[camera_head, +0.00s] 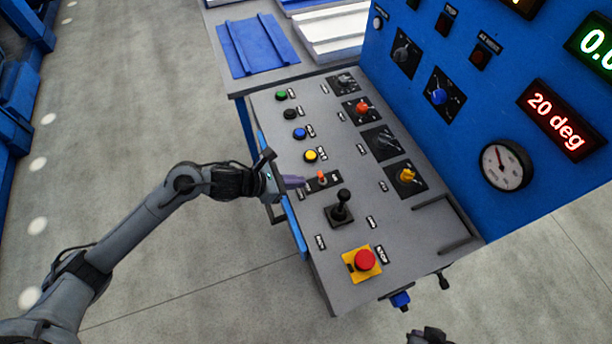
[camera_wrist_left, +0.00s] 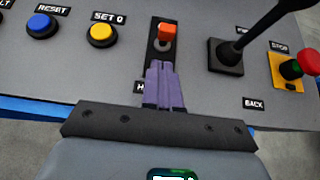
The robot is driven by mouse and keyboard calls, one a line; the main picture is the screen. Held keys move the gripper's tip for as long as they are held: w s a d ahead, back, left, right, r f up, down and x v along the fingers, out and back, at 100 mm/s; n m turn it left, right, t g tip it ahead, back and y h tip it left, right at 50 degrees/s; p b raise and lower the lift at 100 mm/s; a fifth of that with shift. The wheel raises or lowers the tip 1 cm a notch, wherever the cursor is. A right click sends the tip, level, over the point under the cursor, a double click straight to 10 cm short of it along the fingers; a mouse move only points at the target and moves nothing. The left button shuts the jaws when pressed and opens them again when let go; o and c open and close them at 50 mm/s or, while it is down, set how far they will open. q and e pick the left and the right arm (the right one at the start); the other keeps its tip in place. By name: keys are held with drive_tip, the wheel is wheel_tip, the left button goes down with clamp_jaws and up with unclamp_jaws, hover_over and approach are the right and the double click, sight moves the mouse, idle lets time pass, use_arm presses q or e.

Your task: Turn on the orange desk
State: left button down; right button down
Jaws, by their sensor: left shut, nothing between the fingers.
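The panel desk (camera_head: 345,225) is grey on top with blue sides. An orange toggle switch (camera_head: 321,175) stands on a small black plate on the desk, between the yellow button and the black joystick. In the left wrist view the orange switch (camera_wrist_left: 166,33) is just beyond my fingertips. My left gripper (camera_head: 300,181) is shut and empty, its purple fingers pointing at the switch from the left. In the left wrist view the shut left gripper (camera_wrist_left: 160,70) overlaps the near end of the black plate; I cannot tell if it touches. An orange knob (camera_head: 362,108) sits farther up the desk.
Green, black, blue and yellow (camera_head: 311,156) buttons line the desk's left side. A black joystick (camera_head: 341,207) and a red stop button (camera_head: 365,260) stand nearer the front. A yellow knob (camera_head: 407,175) is to the right. A blue upright panel (camera_head: 455,130) rises behind.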

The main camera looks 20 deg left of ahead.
sight(321, 178)
use_arm(q)
drive_tip(key=shift+w+d+r, duration=0.25)
drive_tip(key=shift+w+d, duration=0.3)
drive_tip(key=shift+w+d+r, duration=0.2)
drive_tip(key=shift+w+d, duration=0.35)
use_arm(e)
drive_tip(key=shift+r, duration=0.1)
